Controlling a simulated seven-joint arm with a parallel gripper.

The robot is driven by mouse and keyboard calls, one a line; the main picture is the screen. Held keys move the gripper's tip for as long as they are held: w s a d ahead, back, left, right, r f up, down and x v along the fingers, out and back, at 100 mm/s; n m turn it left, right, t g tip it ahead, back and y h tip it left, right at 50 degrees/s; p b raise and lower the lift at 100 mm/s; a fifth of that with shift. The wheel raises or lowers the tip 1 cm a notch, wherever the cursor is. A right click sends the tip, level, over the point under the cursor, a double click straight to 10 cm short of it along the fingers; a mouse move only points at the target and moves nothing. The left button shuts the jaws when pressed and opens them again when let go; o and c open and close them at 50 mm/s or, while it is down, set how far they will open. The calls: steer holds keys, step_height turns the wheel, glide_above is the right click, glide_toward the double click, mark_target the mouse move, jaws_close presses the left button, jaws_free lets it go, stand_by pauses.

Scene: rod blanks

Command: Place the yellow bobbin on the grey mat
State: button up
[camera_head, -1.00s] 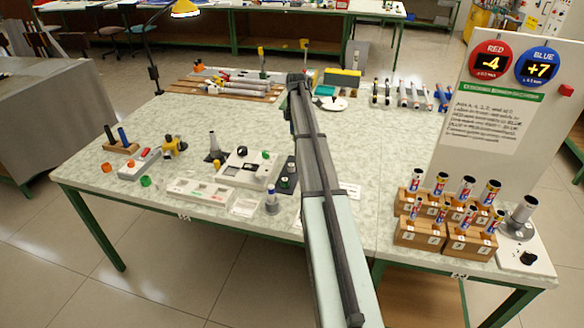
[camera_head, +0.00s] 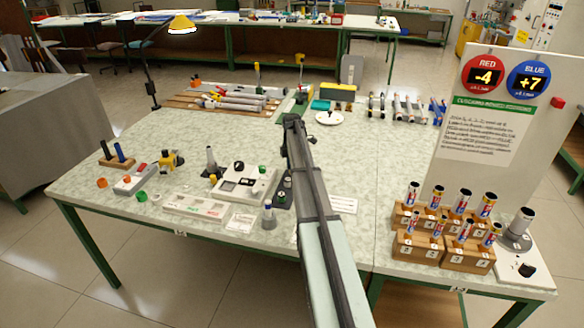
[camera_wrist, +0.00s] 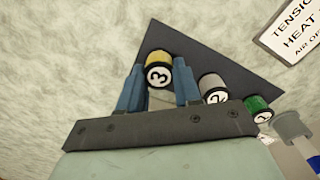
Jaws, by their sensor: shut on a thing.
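The yellow bobbin (camera_wrist: 160,68), marked 3, sits between the two blue fingers of my gripper (camera_wrist: 159,84) in the wrist view. The fingers are shut on it. Beside it, on or over a dark triangular plate (camera_wrist: 185,42), are a grey bobbin (camera_wrist: 213,88) marked 2 and a green bobbin (camera_wrist: 257,108). I cannot tell whether the yellow bobbin touches the plate. In the head view my arm covers the gripper and the yellow bobbin; the dark plate (camera_head: 283,203) shows beside the arm. I cannot clearly pick out the grey mat.
Wooden blocks with batteries (camera_head: 443,250) stand at the right front. A printed label (camera_wrist: 290,35) lies near the plate. The table's middle right is clear.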

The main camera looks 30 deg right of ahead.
steer(key=shift+f, duration=0.2)
steer(key=o, duration=1)
step_height(320, 180, up, 12)
steer(key=shift+r, duration=0.2)
